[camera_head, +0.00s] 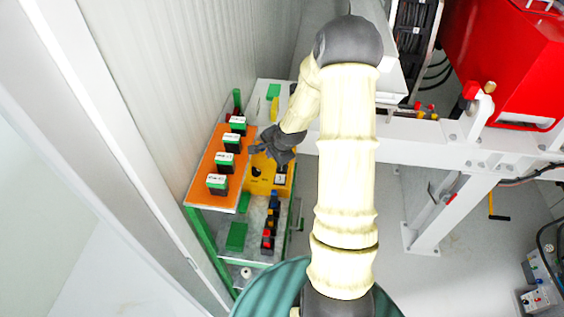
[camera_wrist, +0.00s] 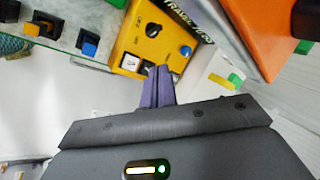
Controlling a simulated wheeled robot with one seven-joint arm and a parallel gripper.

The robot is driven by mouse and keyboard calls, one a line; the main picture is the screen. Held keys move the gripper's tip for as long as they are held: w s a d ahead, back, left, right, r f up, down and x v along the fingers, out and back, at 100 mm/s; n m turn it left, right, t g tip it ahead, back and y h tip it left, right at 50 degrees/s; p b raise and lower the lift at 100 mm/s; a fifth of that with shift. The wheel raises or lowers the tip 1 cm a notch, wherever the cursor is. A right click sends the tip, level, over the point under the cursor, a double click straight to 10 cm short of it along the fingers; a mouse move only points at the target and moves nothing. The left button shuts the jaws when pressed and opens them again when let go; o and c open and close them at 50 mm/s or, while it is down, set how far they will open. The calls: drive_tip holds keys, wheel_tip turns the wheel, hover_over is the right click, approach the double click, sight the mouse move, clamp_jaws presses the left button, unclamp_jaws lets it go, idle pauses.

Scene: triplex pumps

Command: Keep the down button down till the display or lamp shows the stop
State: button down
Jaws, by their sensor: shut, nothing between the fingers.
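A yellow control box (camera_wrist: 135,35) shows in the wrist view with a black knob (camera_wrist: 152,30), a white square button (camera_wrist: 130,62) and a round blue button (camera_wrist: 186,51). In the head view the same yellow box (camera_head: 262,187) sits beside an orange panel. My gripper (camera_wrist: 157,72) is shut and empty. Its fingertips are at the box's near edge, just right of the white button, and hide part of the face there. I cannot tell whether they touch a button. Button markings are too small to read, so the down button cannot be singled out. No display or stop lamp can be made out.
An orange panel (camera_head: 207,193) with several black labelled blocks lies left of the yellow box. A grey panel (camera_head: 257,215) with coloured buttons is in front. A ribbed wall (camera_head: 190,90) stands close behind. A white frame (camera_head: 400,135) and red machine (camera_head: 510,60) are right.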

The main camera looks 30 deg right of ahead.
sight(284, 169)
drive_tip(key=w+d+f+m+t+p, duration=0.2)
drive_tip(key=w+d+f+m+t, duration=0.1)
drive_tip(key=w+d+f+m, duration=0.2)
drive_tip(key=d+m, duration=0.2)
drive_tip(key=m, duration=0.2)
drive_tip(key=shift+w+d+f+m, duration=0.15)
drive_tip(key=shift+w+d+m, duration=0.1)
drive_tip(key=shift+m, duration=0.15)
drive_tip(key=shift+f+b, duration=3.1)
drive_tip(key=shift+f, duration=1.35)
drive_tip(key=shift+a, duration=0.1)
drive_tip(key=shift+f, duration=0.1)
drive_tip(key=shift+f+b, duration=0.3)
drive_tip(key=shift+b, duration=0.05)
